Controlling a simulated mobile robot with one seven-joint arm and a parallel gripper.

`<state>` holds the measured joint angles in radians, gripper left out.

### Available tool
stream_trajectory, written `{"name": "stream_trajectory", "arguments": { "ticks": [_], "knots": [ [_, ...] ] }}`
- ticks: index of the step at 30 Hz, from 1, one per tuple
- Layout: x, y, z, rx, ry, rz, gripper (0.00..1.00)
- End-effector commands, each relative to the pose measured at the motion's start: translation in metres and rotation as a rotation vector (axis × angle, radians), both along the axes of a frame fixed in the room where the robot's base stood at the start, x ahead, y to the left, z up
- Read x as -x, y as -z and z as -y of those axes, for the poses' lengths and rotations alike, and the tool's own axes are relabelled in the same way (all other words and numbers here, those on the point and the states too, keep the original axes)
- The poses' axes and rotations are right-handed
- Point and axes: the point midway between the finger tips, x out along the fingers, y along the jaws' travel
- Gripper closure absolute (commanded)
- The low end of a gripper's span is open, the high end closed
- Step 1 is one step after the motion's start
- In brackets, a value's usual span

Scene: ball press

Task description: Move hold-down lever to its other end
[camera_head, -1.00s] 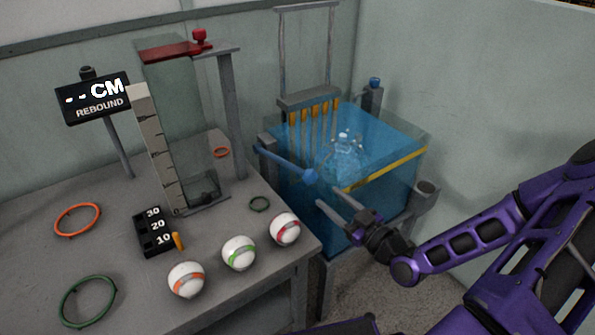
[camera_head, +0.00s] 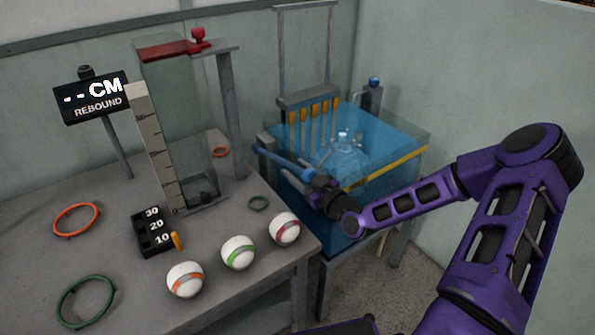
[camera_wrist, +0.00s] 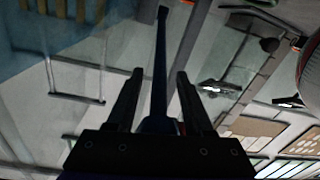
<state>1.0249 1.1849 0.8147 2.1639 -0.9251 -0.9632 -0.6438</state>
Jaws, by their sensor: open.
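The hold-down lever (camera_head: 283,160) is a blue bar at the left front of the blue tank (camera_head: 388,145). It slants from the upper left toward my gripper (camera_head: 318,185), which hides its knob end in the head view. In the wrist view the lever (camera_wrist: 160,65) is a dark bar running up between the two fingers of my gripper (camera_wrist: 157,82). The fingers are open, one on each side of it, with gaps visible. Whether either finger touches the lever lower down cannot be told.
A grey table (camera_head: 110,190) on the left holds a ball (camera_head: 285,229) with a pink band, two other balls, rings and a clear rebound column (camera_head: 180,125). A wall is on the right.

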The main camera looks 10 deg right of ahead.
Motion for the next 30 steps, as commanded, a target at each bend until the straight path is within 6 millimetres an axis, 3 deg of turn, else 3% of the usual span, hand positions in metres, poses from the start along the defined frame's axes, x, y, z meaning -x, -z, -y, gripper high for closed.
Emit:
{"name": "stream_trajectory", "arguments": {
  "ticks": [3, 11, 30],
  "knots": [
    [0.0001, 0.0000, 0.0002, 0.000, 0.000, 0.000, 0.52],
    [0.0004, -0.0002, 0.0001, 0.000, 0.000, 0.001, 0.98],
    [0.0009, -0.0009, -0.0010, 0.000, -0.003, 0.003, 1.00]
  ]
}}
